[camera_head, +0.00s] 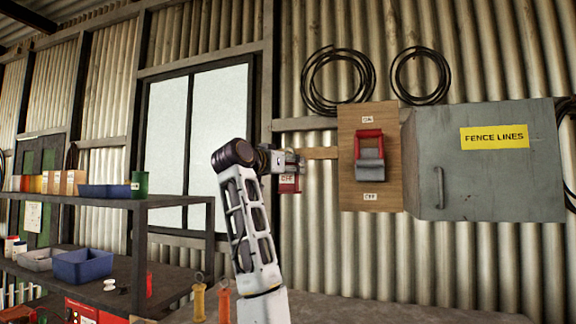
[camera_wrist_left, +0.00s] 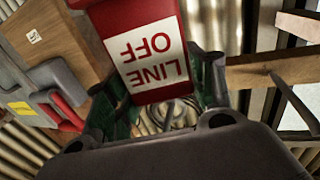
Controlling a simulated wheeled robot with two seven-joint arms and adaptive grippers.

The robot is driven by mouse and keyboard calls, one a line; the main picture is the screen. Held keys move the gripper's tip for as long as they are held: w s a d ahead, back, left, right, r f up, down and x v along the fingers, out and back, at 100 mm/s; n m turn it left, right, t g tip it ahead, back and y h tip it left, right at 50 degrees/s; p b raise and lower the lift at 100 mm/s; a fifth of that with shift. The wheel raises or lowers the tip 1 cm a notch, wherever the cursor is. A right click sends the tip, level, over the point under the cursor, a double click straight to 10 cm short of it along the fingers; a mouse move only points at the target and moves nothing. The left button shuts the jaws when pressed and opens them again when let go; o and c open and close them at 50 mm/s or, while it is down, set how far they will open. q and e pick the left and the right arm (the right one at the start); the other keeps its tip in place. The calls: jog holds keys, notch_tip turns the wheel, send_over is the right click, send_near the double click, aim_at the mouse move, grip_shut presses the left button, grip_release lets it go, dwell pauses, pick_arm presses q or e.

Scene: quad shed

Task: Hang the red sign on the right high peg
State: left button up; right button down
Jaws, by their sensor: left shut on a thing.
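The red sign (camera_head: 289,185) hangs from my left gripper (camera_head: 287,164) in the head view, small and partly covered by the fingers. In the left wrist view the red sign (camera_wrist_left: 150,50) shows a white label reading "LINE OFF" upside down, between the fingers of my shut left gripper. The sign is in front of a wooden rail (camera_head: 321,153) on the corrugated wall. A dark rod (camera_wrist_left: 294,102) crosses the rail in the wrist view; I cannot tell whether it is a peg. The right high peg is not clear in the head view. My right gripper is not in view.
A wooden board (camera_head: 347,190) with a red-handled switch (camera_head: 369,150) is just right of the gripper. Beyond it is a grey "FENCE LINES" cabinet (camera_head: 480,175). Black cable coils (camera_head: 337,53) hang above. A dark shelf (camera_head: 165,200) with bins stands at left.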

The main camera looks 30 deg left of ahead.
pick_arm(q)
jog(key=shift+w+f, duration=0.2)
dwell(0.6)
jog(key=o, duration=1.1)
jog(key=shift+s, duration=0.15)
jog(key=s, duration=1.1)
jog(key=shift+s+a, duration=0.2)
jog(key=shift+s, duration=0.2)
